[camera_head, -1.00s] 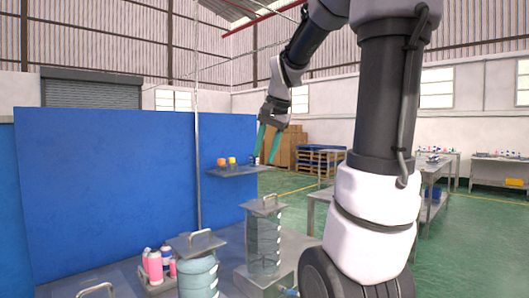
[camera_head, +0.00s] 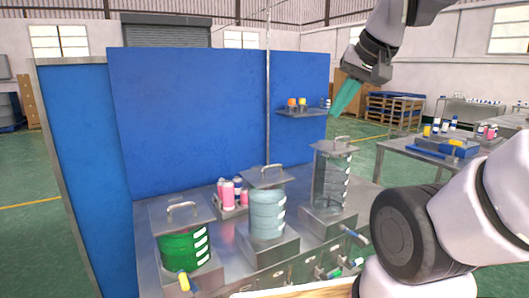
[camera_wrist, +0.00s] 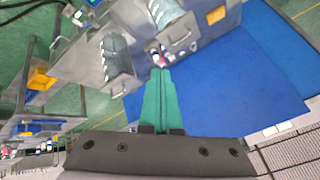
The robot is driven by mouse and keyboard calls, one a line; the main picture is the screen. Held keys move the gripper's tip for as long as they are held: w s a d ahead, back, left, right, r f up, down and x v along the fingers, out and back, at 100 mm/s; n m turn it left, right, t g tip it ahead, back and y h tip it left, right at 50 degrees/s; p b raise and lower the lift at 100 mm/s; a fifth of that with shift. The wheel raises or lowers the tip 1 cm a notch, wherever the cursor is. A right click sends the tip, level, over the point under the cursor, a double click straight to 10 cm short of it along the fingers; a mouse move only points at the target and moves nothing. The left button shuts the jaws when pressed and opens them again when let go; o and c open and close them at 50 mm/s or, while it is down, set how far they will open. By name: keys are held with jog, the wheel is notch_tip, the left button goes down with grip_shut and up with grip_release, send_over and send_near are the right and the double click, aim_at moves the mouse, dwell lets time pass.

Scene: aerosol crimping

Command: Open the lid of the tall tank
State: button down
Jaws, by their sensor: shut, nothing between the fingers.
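The tall tank (camera_head: 331,182) is a clear cylinder with pale labels, on a raised metal block at the right end of the bench. Its flat grey lid (camera_head: 325,148) with an arched handle (camera_head: 342,139) sits on top. My gripper (camera_head: 334,113) has green fingers, shut and empty, pointing down above the lid and apart from it. In the wrist view my fingers (camera_wrist: 158,72) lie together; the tall tank (camera_wrist: 115,55) is left of them, its lid (camera_wrist: 120,84) toward the camera.
A pale-blue tank (camera_head: 267,213) and a green tank (camera_head: 184,245), both lidded, stand to the left. Pink bottles (camera_head: 230,192) sit behind them. A blue panel (camera_head: 190,115) with a small shelf (camera_head: 300,112) stands behind the bench. A side table (camera_head: 400,150) is at right.

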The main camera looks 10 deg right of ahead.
jog(key=m+g+h, duration=0.1)
jog(key=m+g, duration=0.3)
jog(key=m, duration=2.4)
send_over(341, 149)
jog(key=s+d, duration=0.2)
jog(key=s, duration=0.2)
notch_tip(341, 149, down, 6)
jog(key=x, duration=0.9)
jog(key=shift+w+a+f, duration=0.1)
jog(key=shift+a, duration=0.1)
